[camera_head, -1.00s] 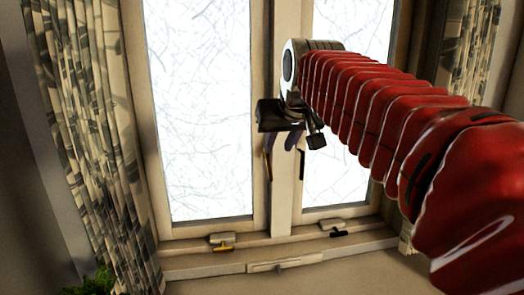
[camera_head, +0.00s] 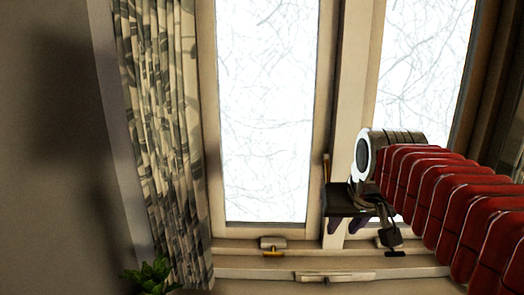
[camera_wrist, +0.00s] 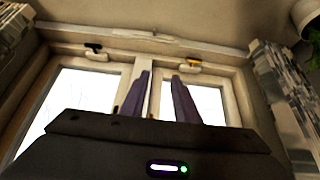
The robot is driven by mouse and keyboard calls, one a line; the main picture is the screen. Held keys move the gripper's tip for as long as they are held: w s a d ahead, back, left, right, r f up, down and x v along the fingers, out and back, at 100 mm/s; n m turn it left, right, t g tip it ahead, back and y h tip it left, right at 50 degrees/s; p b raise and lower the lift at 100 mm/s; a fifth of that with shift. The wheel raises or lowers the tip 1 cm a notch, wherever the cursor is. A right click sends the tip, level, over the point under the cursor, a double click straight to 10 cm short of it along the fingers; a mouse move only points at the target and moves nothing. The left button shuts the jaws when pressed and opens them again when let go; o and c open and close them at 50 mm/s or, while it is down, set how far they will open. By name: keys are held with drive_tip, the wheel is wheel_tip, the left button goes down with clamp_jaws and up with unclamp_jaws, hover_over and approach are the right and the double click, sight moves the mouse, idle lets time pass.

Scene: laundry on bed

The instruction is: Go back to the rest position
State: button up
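My gripper (camera_head: 343,232) hangs at the end of my red-sleeved arm, right of the middle in the head view, in front of the window frame. Its two dark purple fingers point down there. In the wrist view my gripper (camera_wrist: 160,76) shows both fingers apart with a gap between them and nothing held. Window frame and glass show behind the fingers.
A window (camera_head: 268,110) with pale panes fills the middle and right. A patterned curtain (camera_head: 165,130) hangs left of it, beside a bare wall (camera_head: 55,180). A window sill (camera_head: 245,273) runs below. A green plant (camera_head: 152,275) stands at the lower left.

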drive_tip(key=s+a+f, duration=0.1)
drive_tip(key=s+f, duration=0.5)
drive_tip(key=s, duration=0.3)
drive_tip(key=s+a+f+g, duration=0.1)
drive_tip(key=s+f, duration=0.5)
drive_tip(key=s, duration=0.2)
drive_tip(key=shift+s+f, duration=0.35)
drive_tip(key=shift+s, duration=0.05)
drive_tip(key=shift+o, duration=0.2)
drive_tip(key=shift+s, duration=0.1)
